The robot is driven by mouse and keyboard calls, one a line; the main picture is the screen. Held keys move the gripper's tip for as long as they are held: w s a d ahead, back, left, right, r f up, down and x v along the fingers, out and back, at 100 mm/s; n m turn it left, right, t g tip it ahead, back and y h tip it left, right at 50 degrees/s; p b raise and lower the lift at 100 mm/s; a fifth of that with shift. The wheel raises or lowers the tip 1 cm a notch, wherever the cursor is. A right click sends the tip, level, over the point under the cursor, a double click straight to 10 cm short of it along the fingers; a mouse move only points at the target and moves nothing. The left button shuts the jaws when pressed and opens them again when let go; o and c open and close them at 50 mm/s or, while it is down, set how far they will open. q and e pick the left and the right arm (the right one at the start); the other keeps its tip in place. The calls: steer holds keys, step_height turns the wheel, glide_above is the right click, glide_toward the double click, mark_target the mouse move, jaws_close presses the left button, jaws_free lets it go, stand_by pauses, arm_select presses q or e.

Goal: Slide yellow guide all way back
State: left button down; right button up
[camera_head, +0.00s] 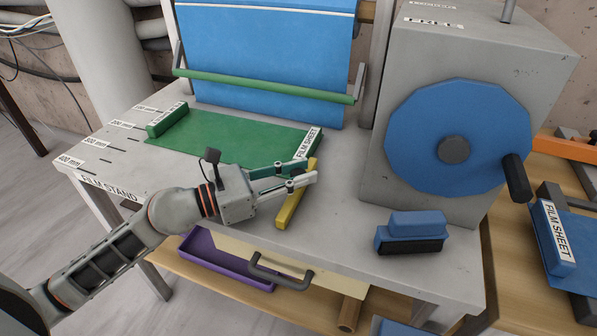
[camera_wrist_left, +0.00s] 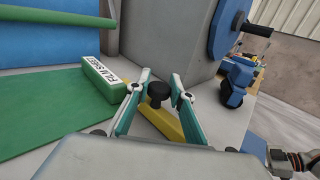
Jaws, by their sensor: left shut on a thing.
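The yellow guide (camera_head: 291,209) is a long bar lying on the grey film stand, just right of the green sheet. It also shows in the left wrist view (camera_wrist_left: 163,122), with a black knob (camera_wrist_left: 158,91) on top. My left gripper (camera_head: 306,181) reaches over the guide from the left. In the left wrist view its fingers (camera_wrist_left: 158,100) are on either side of the knob, shut on the guide. In the head view the fingers hide part of the bar. My right arm shows small at the lower right of the left wrist view; its gripper's jaws are unclear.
A green film sheet (camera_head: 225,140) with a labelled block (camera_head: 308,143) at its right end lies behind the left gripper. A grey machine (camera_head: 386,110) with a blue crank wheel (camera_head: 430,120) stands right. A blue block (camera_head: 415,224) sits near the front edge.

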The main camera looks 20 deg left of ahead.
arm_select(q)
steer(key=d+p, duration=0.1)
steer(key=d+r+p, duration=0.1)
steer(key=shift+d+p, duration=0.1)
steer(key=shift+p, duration=0.2)
steer(key=d+p, duration=0.2)
steer(key=shift+d+f, duration=0.15)
steer(key=shift+d, duration=0.2)
steer(key=shift+s+d+f, duration=0.1)
steer(key=shift+d+f, duration=0.1)
steer(key=shift+f, duration=0.15)
arm_select(e)
steer(key=shift+s+a+r, duration=0.2)
steer(key=shift+a+r, duration=0.05)
steer(key=shift+r, duration=0.4)
steer(key=shift+s+a+r, duration=0.2)
steer(key=shift+a+r, duration=0.05)
steer(key=shift+r, duration=0.4)
